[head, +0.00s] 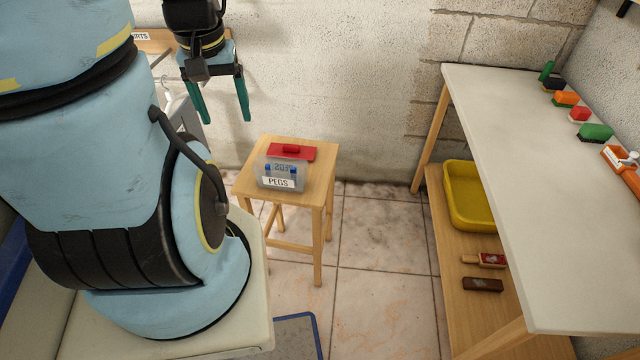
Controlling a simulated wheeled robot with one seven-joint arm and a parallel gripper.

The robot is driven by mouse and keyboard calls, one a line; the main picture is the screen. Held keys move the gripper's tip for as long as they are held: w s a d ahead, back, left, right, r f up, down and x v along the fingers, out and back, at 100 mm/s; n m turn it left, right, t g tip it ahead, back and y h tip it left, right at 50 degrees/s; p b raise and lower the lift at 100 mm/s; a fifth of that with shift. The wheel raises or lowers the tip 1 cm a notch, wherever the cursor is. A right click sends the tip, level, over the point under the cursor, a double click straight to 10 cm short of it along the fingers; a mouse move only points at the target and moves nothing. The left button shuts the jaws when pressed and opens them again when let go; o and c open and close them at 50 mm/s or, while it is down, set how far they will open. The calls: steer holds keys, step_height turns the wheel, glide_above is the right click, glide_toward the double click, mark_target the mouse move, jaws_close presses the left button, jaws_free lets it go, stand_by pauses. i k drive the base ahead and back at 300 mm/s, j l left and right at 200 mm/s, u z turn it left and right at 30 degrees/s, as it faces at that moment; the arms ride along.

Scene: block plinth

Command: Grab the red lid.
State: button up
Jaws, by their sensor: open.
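The red lid (305,153) is a flat red rectangle with a raised red handle. It shows at the far side of a clear box (263,174) labelled PEGS, which stands on a small wooden stool (315,187). I cannot tell whether the lid lies on the box or on the stool behind it. Blue things show inside the box. My gripper (222,115) hangs above and to the left of the stool, pointing down. Its two green fingers are apart with nothing between them.
A long white-topped table (510,165) stands at the right with several small coloured items along its far edge. Its lower shelf (470,325) holds a yellow tray (453,205) and two small items. The tiled floor (383,240) between stool and table is clear.

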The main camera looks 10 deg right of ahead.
mark_target(290, 151)
steer(key=z, duration=0.25)
steer(key=i+l+u, duration=0.1)
steer(key=u, duration=1.7)
steer(key=i+l+u, duration=0.1)
steer(key=l, duration=0.35)
steer(key=l+u, duration=0.15)
steer(key=l, duration=0.3)
steer(key=i, duration=0.05)
